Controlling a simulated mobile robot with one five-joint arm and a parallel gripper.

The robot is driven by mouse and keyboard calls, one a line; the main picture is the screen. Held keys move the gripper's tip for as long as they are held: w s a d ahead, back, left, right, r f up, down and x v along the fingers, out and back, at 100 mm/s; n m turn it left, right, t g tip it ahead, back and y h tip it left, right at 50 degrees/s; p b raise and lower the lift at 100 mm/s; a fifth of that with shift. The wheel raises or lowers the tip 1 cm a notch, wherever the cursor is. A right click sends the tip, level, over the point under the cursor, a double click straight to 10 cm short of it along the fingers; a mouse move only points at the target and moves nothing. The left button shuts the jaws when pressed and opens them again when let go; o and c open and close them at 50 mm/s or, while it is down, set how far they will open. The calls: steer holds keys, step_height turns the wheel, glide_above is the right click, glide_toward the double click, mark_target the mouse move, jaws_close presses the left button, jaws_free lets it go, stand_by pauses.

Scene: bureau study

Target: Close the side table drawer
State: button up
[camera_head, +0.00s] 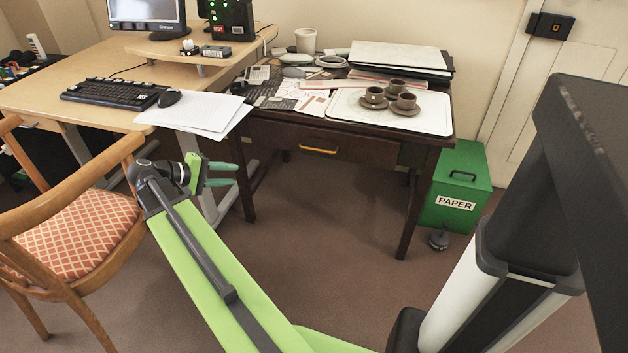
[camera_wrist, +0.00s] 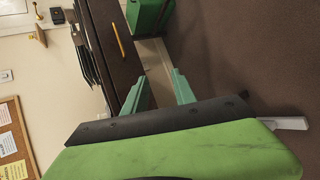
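The side table (camera_head: 352,128) is dark brown wood with a drawer (camera_head: 345,150) under its top. The drawer front has a yellow bar handle (camera_head: 318,150), which also shows in the wrist view (camera_wrist: 117,41). How far the drawer stands out is hard to tell from these views. My gripper (camera_head: 236,174) is left of the drawer, near the table's left front leg, and apart from the handle. In the wrist view its two green fingers (camera_wrist: 160,78) are spread with nothing between them. The table front runs along the left of the fingers.
A wooden chair (camera_head: 75,225) with a patterned seat stands at the left, beside the desk (camera_head: 50,98). A green paper bin (camera_head: 458,180) is right of the table. Cups on a white tray (camera_head: 430,122), papers and folders lie on the tabletop. The floor before the table is clear.

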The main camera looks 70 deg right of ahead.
mark_target(313, 150)
steer(key=s+d+g+b, duration=0.1)
steer(key=s+d+b, duration=0.1)
steer(key=s+d, duration=0.4)
steer(key=s+d+m+g+h+b, duration=0.1)
steer(key=s+d+b, duration=0.1)
steer(key=s+d, duration=0.5)
steer(key=s+d+f+g+b, duration=0.1)
steer(key=s+d+g+b, duration=0.1)
steer(key=s+d, duration=0.4)
steer(key=shift+s+d+f+m+h, duration=0.1)
steer(key=shift+s+d+m+h, duration=0.1)
steer(key=shift+d, duration=0.45)
steer(key=shift+s+d+m+h, duration=0.1)
steer(key=shift+d+m+h, duration=0.1)
steer(key=shift+d, duration=0.45)
steer(key=shift+c, duration=0.3)
jaws_close()
